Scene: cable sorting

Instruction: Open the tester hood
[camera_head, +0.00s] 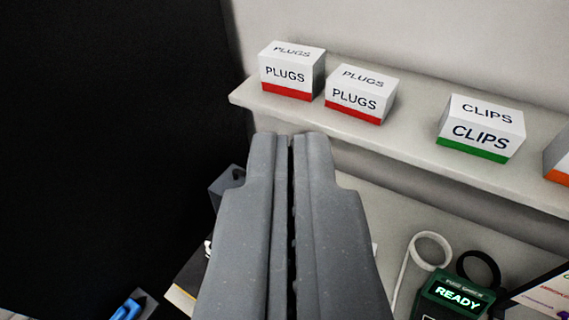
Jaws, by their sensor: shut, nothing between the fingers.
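My gripper (290,142) fills the middle of the view, its two grey fingers pressed together with nothing between them. It points toward the shelf, and its tips appear just below the shelf's front edge. I cannot pick out a tester hood for certain. A dark grey object (226,182) shows partly at the left of my gripper, mostly hidden behind it; I cannot tell what it is. A green device (452,296) with a lit "READY" display stands at the lower right, cut off by the bottom edge. No open or shut hood can be made out on it.
A pale shelf (400,148) holds two white-and-red PLUGS boxes (291,72) (360,95), a white-and-green CLIPS box (481,130) and an orange-striped box (560,158). A white cable loop (430,247) and black loop (479,268) are below. A blue item (128,309) is lower left.

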